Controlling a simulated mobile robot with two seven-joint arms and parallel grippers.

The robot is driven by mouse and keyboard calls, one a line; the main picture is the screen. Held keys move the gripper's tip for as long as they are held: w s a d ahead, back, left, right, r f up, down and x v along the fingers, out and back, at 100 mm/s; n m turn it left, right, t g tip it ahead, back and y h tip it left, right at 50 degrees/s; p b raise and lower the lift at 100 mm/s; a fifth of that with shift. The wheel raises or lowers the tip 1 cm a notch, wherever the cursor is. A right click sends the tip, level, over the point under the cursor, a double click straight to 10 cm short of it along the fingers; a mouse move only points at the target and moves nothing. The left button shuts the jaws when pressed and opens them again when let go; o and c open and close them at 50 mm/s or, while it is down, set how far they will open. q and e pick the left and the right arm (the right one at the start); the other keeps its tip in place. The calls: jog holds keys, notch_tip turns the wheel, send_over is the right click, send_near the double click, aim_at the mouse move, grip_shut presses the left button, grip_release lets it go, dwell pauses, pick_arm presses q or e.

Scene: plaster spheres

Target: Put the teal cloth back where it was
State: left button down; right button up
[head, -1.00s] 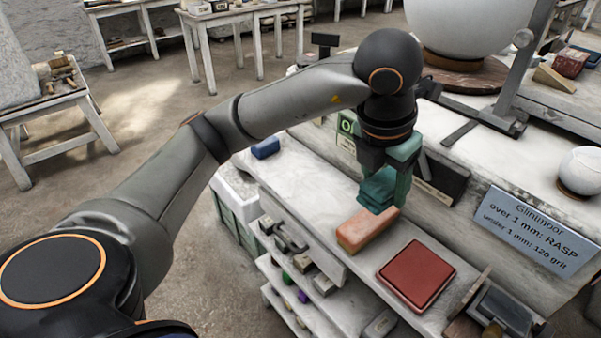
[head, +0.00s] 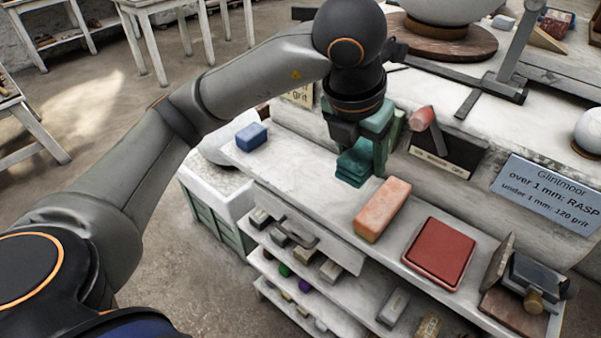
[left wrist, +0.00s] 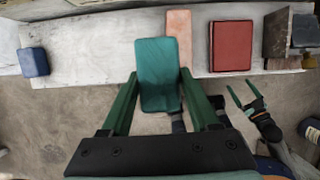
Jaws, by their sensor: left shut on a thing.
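The teal cloth (head: 353,165) is a folded, flat-looking pad held in my left gripper (head: 372,150), over the white shelf top between the blue block and the pink-orange block. In the left wrist view the cloth (left wrist: 158,75) sits between the two green fingers of my left gripper (left wrist: 158,82), which are shut on it. I cannot tell whether its underside touches the shelf. My right gripper (left wrist: 245,96) shows at the right of the left wrist view, its green fingers apart and empty, over the floor.
A blue block (head: 251,137), a pink-orange block (head: 382,208) and a red pad (head: 438,252) lie along the white shelf top (head: 305,178). A blue-grey sign (head: 545,190) and a dark sign (head: 440,155) stand behind. The shelf between the blue and pink-orange blocks is mostly clear.

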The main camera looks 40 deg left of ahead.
pick_arm(q)
jog(key=w+a+f, duration=0.3)
jog(key=a+f, duration=0.1)
jog(key=a, duration=0.4)
jog(key=b, duration=0.1)
send_near(309, 175)
jog(key=shift+w+d+f, duration=0.55)
jog(key=shift+w+d, duration=0.1)
jog(key=shift+w, duration=0.15)
jog(key=f, duration=0.1)
jog(key=a+f, duration=0.1)
jog(key=f, duration=0.1)
jog(key=shift+w+f, duration=0.15)
jog(key=shift+f, duration=0.55)
jog(key=shift+f, duration=0.2)
jog(key=shift+c, duration=0.6)
grip_release()
jog(key=shift+r, duration=0.1)
